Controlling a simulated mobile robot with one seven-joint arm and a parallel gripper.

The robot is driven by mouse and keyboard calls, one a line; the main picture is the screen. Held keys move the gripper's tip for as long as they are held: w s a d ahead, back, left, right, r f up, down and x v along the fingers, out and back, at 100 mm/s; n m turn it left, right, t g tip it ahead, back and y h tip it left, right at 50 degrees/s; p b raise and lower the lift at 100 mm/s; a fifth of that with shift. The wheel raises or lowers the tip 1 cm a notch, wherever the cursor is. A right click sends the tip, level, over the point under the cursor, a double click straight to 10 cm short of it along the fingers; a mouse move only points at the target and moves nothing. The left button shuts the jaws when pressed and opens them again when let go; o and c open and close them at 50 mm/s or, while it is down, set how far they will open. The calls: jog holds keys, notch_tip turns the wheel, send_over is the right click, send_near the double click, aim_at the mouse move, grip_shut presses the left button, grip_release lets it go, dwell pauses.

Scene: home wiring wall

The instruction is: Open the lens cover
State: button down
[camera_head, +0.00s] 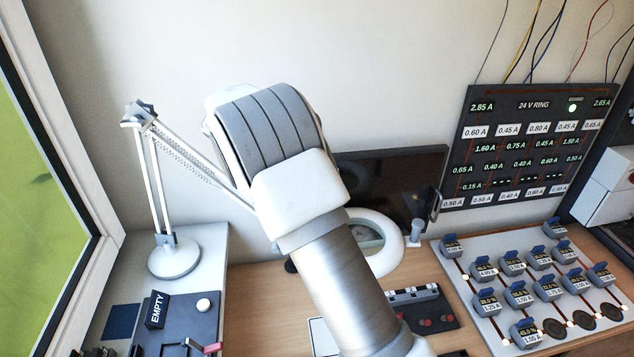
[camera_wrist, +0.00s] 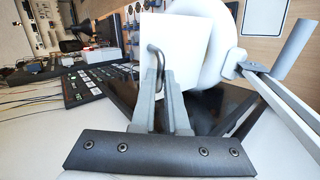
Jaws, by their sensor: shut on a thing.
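The magnifier lamp's white ring head (camera_head: 398,250) shows beside my arm in the head view, with part of its lens opening visible. In the wrist view the ring (camera_wrist: 213,45) is partly hidden behind a white flat plate (camera_wrist: 190,50), which looks like the lens cover. The plate stands up at an angle to the ring. A dark bent handle (camera_wrist: 153,50) is at the plate's left part. My gripper (camera_wrist: 164,80) is shut on this handle. My fingers are hidden behind my arm in the head view. How far the cover is turned is hard to tell.
The lamp's jointed arm (camera_head: 155,180) rises from a round base (camera_head: 174,257) at left. A dark monitor (camera_head: 395,180) stands behind the ring. A board with small meter blocks (camera_head: 455,275) lies at right, below a wall panel (camera_head: 530,140). A dark switch box (camera_head: 180,318) sits at front left.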

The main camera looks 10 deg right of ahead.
jog(key=shift+w+a+f, duration=0.1)
jog(key=shift+a+f, duration=0.6)
jog(key=shift+a, duration=0.2)
jog(key=shift+w+a+f, duration=0.1)
jog(key=shift+a+f, duration=0.55)
jog(key=shift+a, duration=0.25)
jog(key=c, duration=0.9)
grip_release()
jog(key=shift+w+d, duration=0.1)
jog(key=shift+w, duration=0.05)
jog(key=shift+r, duration=0.2)
jog(key=shift+b+v, duration=0.4)
jog(key=shift+v, duration=3.35)
